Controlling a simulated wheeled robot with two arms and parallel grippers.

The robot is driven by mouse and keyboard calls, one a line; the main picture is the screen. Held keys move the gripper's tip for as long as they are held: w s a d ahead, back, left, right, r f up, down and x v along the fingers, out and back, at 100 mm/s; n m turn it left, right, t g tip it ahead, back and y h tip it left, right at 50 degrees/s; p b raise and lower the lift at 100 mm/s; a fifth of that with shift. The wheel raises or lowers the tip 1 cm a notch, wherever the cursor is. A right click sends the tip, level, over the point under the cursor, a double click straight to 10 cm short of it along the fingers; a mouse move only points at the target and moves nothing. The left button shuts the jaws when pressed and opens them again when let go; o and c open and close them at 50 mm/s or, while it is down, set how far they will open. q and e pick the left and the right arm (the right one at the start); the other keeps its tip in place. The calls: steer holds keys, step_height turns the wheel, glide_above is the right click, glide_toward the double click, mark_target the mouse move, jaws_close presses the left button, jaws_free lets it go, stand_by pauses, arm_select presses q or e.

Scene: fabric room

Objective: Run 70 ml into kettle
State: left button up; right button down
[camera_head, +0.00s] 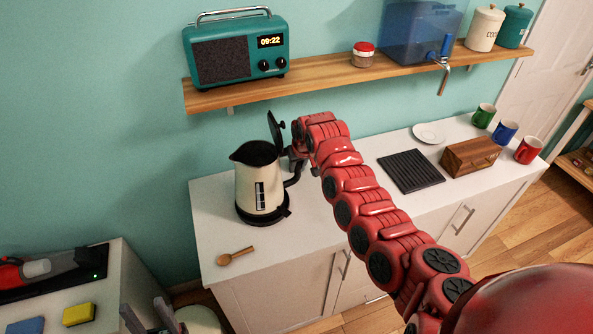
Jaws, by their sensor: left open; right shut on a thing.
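The cream kettle (259,187) stands upright on its black base on the white counter, and its black lid (276,134) is raised open. My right gripper (296,158) is at the kettle's right side, shut on its black handle (293,177); my arm hides part of the grip. The blue water tank (410,35) sits on the wall shelf with its blue tap (446,48) at the front right. My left gripper (149,318) is open and empty at the bottom edge, well away from the kettle. The water level inside the kettle cannot be made out.
A teal radio (236,53) and red-lidded jar (363,54) share the wooden shelf (330,77) above. A black rack (411,171), bread box (470,156) and several mugs occupy the counter's right side.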

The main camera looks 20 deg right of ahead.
steer(key=shift+w+r+b, duration=0.15)
steer(key=shift+r+b, duration=0.45)
steer(key=shift+r, duration=0.25)
steer(key=shift+s+r, duration=0.15)
steer(key=shift+s, duration=0.1)
steer(key=shift+s+a+b, duration=0.25)
steer(key=shift+s+b, duration=0.4)
steer(key=shift+s, duration=0.65)
steer(key=s+a+r+b, duration=0.1)
steer(key=s+a+b, duration=0.1)
steer(key=s, duration=1.1)
steer(key=shift+r, duration=0.35)
